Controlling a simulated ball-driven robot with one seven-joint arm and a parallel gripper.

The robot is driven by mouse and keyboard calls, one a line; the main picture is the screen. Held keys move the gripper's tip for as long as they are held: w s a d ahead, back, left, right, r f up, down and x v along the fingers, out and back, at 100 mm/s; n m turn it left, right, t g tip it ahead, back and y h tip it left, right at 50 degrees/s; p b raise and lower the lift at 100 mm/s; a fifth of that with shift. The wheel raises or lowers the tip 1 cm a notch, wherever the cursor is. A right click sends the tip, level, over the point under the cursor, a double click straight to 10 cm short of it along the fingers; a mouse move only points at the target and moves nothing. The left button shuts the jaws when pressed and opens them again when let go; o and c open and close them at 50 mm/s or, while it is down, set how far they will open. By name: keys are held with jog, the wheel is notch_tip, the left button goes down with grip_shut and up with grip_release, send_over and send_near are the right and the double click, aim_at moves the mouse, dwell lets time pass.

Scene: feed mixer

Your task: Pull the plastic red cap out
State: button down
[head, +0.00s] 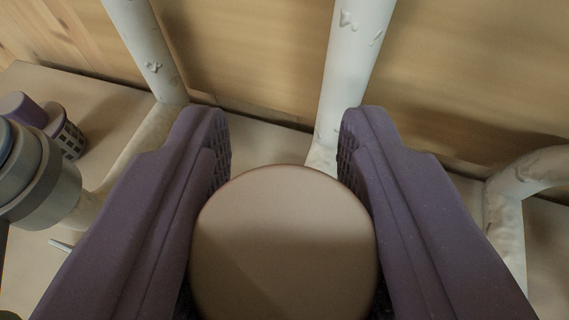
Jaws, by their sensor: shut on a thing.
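A round, smooth, tan-brown cap (284,240) with a thin reddish-brown rim fills the bottom middle of the head view. It looks tan rather than clearly red. My gripper (284,145) has two purple fingers with ribbed inner pads, one on each side of the cap, shut on it. The cap's underside and whatever lies beneath it are hidden. I cannot tell whether the cap is still seated in something or free.
White, chipped pipes rise behind the fingers, one at upper left (148,52) and one in the middle (352,65). A curved pipe (520,180) stands at right. A grey round fitting (45,180) and small purple parts (22,108) are at left. A wooden wall (255,60) closes the back.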

jog(key=shift+r+p, duration=1.7)
jog(key=shift+r, duration=0.8)
